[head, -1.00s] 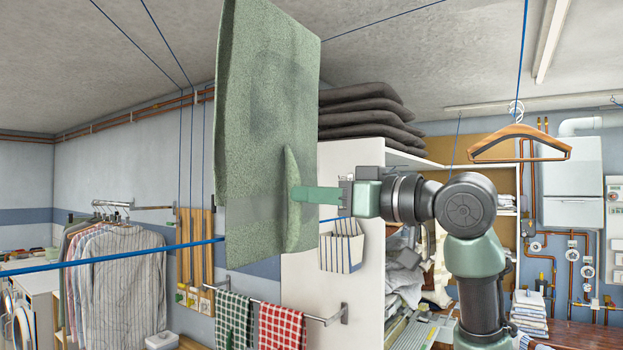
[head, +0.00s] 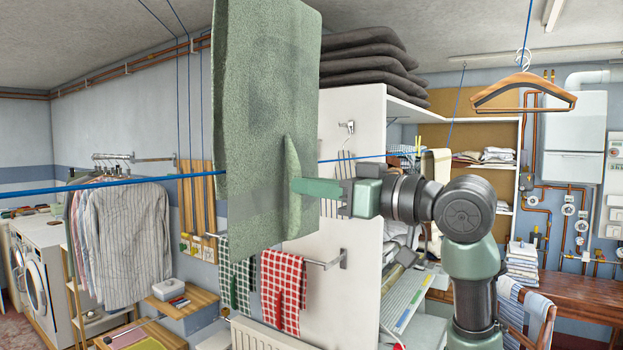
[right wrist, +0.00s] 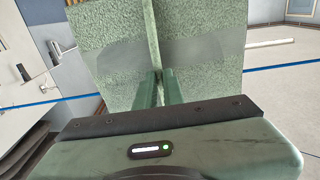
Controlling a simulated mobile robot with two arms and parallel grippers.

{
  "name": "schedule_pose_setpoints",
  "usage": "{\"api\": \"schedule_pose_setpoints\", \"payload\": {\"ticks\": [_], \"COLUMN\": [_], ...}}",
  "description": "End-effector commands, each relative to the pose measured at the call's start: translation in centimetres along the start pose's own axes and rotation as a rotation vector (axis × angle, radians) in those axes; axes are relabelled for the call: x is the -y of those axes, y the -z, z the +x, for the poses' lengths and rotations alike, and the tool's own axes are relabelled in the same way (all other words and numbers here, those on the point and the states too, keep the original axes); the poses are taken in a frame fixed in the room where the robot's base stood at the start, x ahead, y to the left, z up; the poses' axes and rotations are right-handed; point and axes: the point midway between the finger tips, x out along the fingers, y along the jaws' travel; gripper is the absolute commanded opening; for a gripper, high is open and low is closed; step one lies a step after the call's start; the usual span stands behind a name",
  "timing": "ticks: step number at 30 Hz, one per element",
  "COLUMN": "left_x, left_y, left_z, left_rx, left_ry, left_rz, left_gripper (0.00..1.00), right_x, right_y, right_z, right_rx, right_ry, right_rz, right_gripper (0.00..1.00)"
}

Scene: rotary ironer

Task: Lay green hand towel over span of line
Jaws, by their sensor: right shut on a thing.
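My right gripper (head: 318,188) is shut on a pinched fold at the towel's right side. The towel also fills the upper middle of the right wrist view (right wrist: 105,45), with the gripper's fingers (right wrist: 158,88) on its central fold. The blue line (head: 110,182) runs left to right and is hidden where the towel hangs before it. I cannot tell whether towel and line touch. My left gripper is out of view.
A rail below holds a red checked towel (head: 284,290) and a dark green checked one (head: 236,268). A white shelf unit (head: 357,240) with stacked dark cushions (head: 365,62) stands behind. A wooden hanger (head: 524,94) hangs at right, and striped shirts (head: 130,240) at left.

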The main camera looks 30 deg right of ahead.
Motion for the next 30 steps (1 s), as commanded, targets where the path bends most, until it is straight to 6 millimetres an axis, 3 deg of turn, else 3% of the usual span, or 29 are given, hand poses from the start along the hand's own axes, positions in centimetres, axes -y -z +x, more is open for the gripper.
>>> {"api": "schedule_pose_setpoints", "payload": {"ticks": [1,30], "left_x": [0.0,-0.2], "left_y": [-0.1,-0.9], "left_z": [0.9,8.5], "left_rx": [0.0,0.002], "left_ry": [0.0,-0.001], "left_rz": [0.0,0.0], "left_gripper": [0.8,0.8], "right_x": [0.0,0.0], "right_y": [-0.9,-9.6], "right_z": [-0.1,-0.4], "right_rx": [-0.002,-0.001], "right_ry": [0.001,0.0], "right_rz": [0.0,-0.001], "right_gripper": [0.0,0.0]}}
